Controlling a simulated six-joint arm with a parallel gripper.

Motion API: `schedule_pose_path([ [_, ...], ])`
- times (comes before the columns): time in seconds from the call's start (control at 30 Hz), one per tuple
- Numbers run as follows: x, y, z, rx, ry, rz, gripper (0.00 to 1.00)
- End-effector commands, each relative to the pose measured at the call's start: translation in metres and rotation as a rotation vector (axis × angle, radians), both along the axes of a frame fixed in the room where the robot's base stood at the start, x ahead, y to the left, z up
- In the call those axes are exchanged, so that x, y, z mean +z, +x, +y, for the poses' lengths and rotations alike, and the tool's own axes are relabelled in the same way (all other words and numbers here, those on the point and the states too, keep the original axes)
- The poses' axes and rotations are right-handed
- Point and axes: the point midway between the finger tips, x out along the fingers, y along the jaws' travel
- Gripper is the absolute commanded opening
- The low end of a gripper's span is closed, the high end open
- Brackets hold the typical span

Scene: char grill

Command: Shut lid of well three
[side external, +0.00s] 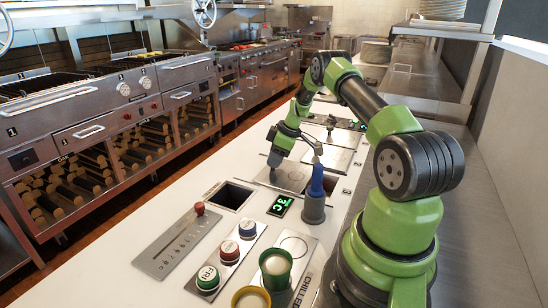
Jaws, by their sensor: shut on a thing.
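A row of wells with flat steel lids is set into the white counter. My gripper (273,172) points down at the left part of the nearest steel lid (294,179). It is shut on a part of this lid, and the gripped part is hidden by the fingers. The lid looks flat, about level with the counter. A dark square opening (229,195) lies just to the left of and nearer than this lid.
A blue bottle (316,180) stands in a grey holder (313,211) right of the lid. A green display (281,205), a slider panel (177,241), colored buttons (229,249), a green cup (275,268) and a yellow cup (251,298) are nearer. Grills (60,95) stand across the aisle.

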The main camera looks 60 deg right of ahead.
Motion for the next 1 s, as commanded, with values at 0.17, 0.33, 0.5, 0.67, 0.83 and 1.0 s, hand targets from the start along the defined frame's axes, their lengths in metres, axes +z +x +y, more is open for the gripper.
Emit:
schedule_pose_path([
  [0.17, 0.001, -0.031, -0.002, -0.006, 0.003, 0.001, 0.00],
  [0.33, 0.000, -0.066, -0.002, -0.009, 0.000, 0.002, 0.00],
  [0.5, 0.000, -0.087, -0.001, -0.005, -0.004, 0.001, 0.00],
  [0.67, 0.000, -0.090, -0.001, -0.001, -0.004, 0.003, 0.00],
  [0.83, 0.000, -0.091, -0.001, -0.001, -0.002, 0.005, 0.00],
  [1.0, 0.000, -0.090, 0.000, -0.002, -0.001, 0.004, 0.55],
])
